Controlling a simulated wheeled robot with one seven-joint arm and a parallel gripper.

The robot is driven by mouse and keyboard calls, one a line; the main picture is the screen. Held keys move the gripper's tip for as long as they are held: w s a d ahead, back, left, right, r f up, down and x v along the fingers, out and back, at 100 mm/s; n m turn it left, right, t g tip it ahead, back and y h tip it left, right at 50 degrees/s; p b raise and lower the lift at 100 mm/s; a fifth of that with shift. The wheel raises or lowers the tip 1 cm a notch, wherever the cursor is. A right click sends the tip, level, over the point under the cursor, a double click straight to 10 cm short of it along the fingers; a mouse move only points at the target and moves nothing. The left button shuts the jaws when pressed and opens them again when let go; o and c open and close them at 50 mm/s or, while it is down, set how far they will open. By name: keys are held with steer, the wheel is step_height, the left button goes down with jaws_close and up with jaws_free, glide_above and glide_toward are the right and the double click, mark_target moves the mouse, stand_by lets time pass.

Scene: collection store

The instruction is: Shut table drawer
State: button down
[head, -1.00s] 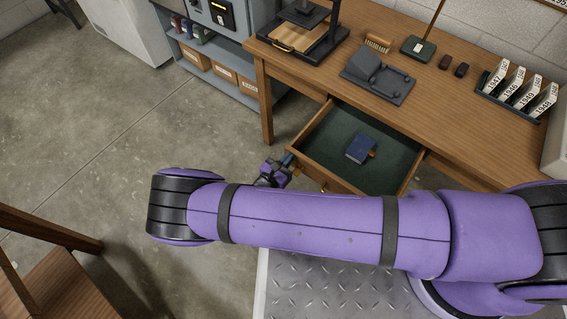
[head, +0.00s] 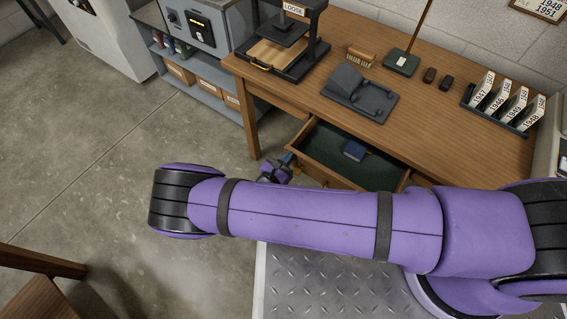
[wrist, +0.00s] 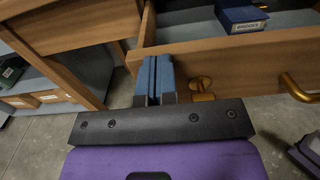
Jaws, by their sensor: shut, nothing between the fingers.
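The table drawer (head: 326,172) is part-way out of the wooden table (head: 431,128), with a green lining and a small blue box (head: 355,150) inside. My gripper (head: 284,164) is at the drawer's front left corner, partly hidden behind my purple arm. In the wrist view, my gripper's blue fingers (wrist: 154,78) are shut and empty. Their tips are at the wooden drawer front (wrist: 225,54), left of a brass knob or pull (wrist: 201,86). A second brass handle (wrist: 296,88) is at the right. My arm hides part of the drawer front in the head view.
The tabletop holds a press (head: 285,45), a dark grey device (head: 360,93) and a rack of dated cards (head: 503,102). A grey shelf unit with boxes (head: 183,72) stands left of the table. Floor (head: 110,160) at the left is clear; a wooden piece (head: 40,270) stands lower left.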

glide_above(310, 141)
stand_by(0.3)
stand_by(0.4)
